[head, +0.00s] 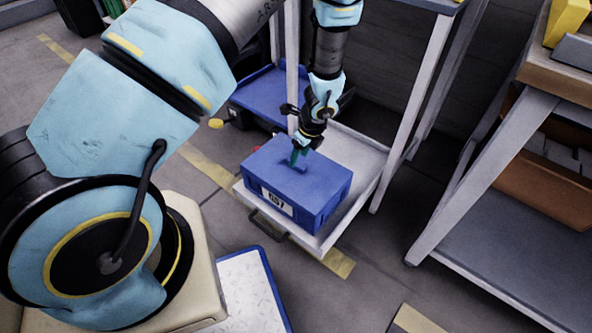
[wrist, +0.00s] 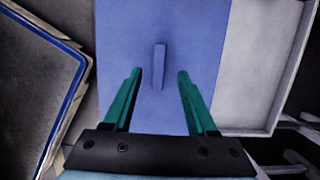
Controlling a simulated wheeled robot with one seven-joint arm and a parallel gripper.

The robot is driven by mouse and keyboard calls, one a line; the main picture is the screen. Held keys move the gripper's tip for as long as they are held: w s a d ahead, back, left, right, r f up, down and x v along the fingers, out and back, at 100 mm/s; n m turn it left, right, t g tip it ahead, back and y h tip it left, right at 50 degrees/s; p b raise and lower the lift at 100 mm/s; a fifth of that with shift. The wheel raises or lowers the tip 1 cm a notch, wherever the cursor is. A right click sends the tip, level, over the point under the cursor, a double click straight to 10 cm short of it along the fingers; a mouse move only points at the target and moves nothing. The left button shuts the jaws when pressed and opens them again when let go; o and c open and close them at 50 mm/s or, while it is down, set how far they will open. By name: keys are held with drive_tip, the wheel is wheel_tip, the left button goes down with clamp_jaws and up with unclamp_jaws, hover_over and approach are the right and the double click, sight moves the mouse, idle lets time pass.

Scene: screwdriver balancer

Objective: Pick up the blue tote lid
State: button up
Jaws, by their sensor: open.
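The blue tote lid (head: 284,176) lies flat on top of a blue tote (head: 308,203) with a white label on its front. In the wrist view the lid (wrist: 215,50) fills the middle, with a narrow raised handle (wrist: 159,66) standing on it. My gripper (head: 299,158) points down over the lid. Its green fingers (wrist: 158,74) are open, one on each side of the handle's line in the wrist view, with nothing between them gripped. I cannot tell whether the fingertips touch the lid.
The tote stands on a pale grey pull-out tray (head: 360,163) with a dark handle. Another blue-topped container (head: 262,97) stands behind it. White frame posts (head: 416,85) rise to the right. A workbench (head: 480,180) is at far right. A blue-rimmed white panel (head: 250,290) is below.

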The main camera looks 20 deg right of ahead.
sight(297, 164)
drive_tip(key=x, duration=0.3)
drive_tip(key=shift+a+f, duration=0.1)
clamp_jaws()
idle(1.3)
